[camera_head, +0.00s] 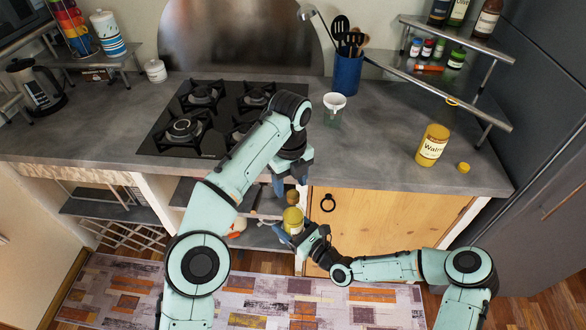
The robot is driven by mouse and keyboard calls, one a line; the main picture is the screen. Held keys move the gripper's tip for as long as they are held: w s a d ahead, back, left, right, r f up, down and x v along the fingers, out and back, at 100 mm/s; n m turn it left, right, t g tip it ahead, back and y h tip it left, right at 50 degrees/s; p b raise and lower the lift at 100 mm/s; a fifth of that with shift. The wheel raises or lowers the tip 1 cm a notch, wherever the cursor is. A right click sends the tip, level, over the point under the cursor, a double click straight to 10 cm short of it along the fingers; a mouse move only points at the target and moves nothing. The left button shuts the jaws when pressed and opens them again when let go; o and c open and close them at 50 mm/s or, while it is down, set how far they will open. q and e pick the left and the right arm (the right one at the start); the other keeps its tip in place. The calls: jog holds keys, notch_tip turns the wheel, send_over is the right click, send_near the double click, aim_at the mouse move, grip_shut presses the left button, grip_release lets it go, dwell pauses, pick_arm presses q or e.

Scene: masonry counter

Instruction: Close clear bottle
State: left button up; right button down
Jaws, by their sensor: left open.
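A small bottle with yellowish contents (293,220) is in front of the counter's edge, roughly upright. My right gripper (297,236) comes from the right and appears shut around its lower part. A small brownish-gold cap (292,198) is at the top of the bottle; I cannot tell whether it is seated or just above the opening. My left gripper (290,188) points down from above, open, with its fingers around or just above the cap. The fingers and arm hide part of this spot.
A yellow labelled jar (432,146) stands on the right of the counter (385,150), a yellow lid (463,167) beside it. A mug (334,108), utensil holder (347,72) and corner shelf (455,80) are behind. A gas hob (190,150) is left. A wooden cabinet door (400,215) is close behind my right arm.

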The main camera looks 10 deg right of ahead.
pick_arm(q)
jog(key=n, duration=0.5)
jog(key=shift+a+r, duration=0.1)
jog(key=shift+r, duration=0.25)
jog(key=n, duration=0.2)
jog(key=shift+r+n, duration=0.2)
jog(key=shift+n, duration=0.2)
jog(key=n, duration=0.2)
jog(key=r+n, duration=0.1)
jog(key=n, duration=0.1)
jog(key=shift+n, duration=0.4)
jog(key=n, duration=0.2)
jog(key=r+n, duration=0.1)
jog(key=n, duration=0.1)
jog(key=r+n, duration=0.1)
jog(key=n, duration=0.1)
jog(key=shift+s+n, duration=0.3)
jog(key=n, duration=0.1)
jog(key=r+n, duration=0.1)
jog(key=n, duration=0.3)
jog(key=shift+s+d+r, duration=0.3)
jog(key=shift+d, duration=0.05)
jog(key=shift+f, duration=0.1)
jog(key=shift+w+a+f, duration=0.1)
jog(key=shift+w+f, duration=0.05)
jog(key=shift+f, duration=3.75)
